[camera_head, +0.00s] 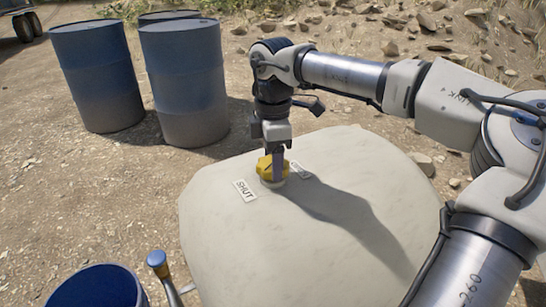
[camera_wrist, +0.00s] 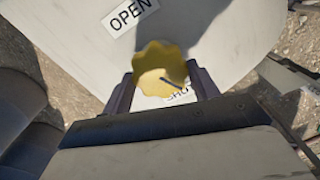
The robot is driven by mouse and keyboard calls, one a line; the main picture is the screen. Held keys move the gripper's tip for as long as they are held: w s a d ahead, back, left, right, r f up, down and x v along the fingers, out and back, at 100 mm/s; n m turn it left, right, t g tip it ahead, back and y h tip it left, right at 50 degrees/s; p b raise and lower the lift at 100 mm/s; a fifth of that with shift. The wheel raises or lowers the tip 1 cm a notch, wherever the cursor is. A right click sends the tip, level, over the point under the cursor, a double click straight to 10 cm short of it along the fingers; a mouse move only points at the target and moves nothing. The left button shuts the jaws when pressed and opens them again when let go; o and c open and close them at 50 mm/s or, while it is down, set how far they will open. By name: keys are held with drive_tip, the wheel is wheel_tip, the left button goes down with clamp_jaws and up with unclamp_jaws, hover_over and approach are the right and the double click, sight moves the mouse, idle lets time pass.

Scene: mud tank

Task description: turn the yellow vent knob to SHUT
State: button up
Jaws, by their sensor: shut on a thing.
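The yellow vent knob (camera_head: 264,168) sits on top of the pale, rounded tank (camera_head: 225,240). In the wrist view the knob (camera_wrist: 158,62) has a scalloped rim and a dark line on its face, slanting to the lower right. My gripper (camera_head: 278,166) points down at the knob, its fingers shut on either side of it. A SHUT label (camera_head: 244,190) lies left of the knob in the head view. In the wrist view the SHUT label (camera_wrist: 178,98) is partly hidden below the knob, and an OPEN label (camera_wrist: 130,13) shows above it.
Blue drums (camera_head: 183,80) stand on the ground behind and left of the tank. A blue container (camera_head: 98,288) and a blue-capped lever (camera_head: 157,260) are at the front left. Rocks (camera_head: 425,20) lie at the back right. The tank top around the knob is clear.

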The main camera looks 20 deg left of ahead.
drive_tip(key=m, duration=0.5)
drive_tip(key=shift+m, duration=0.3)
idle(0.4)
drive_tip(key=o, duration=1)
drive_tip(key=shift+c, duration=0.2)
drive_tip(key=shift+r, duration=0.1)
wheel_tip(320, 180, up, 14)
drive_tip(key=p, duration=0.2)
drive_tip(key=shift+p, duration=0.3)
drive_tip(key=shift+f, duration=0.25)
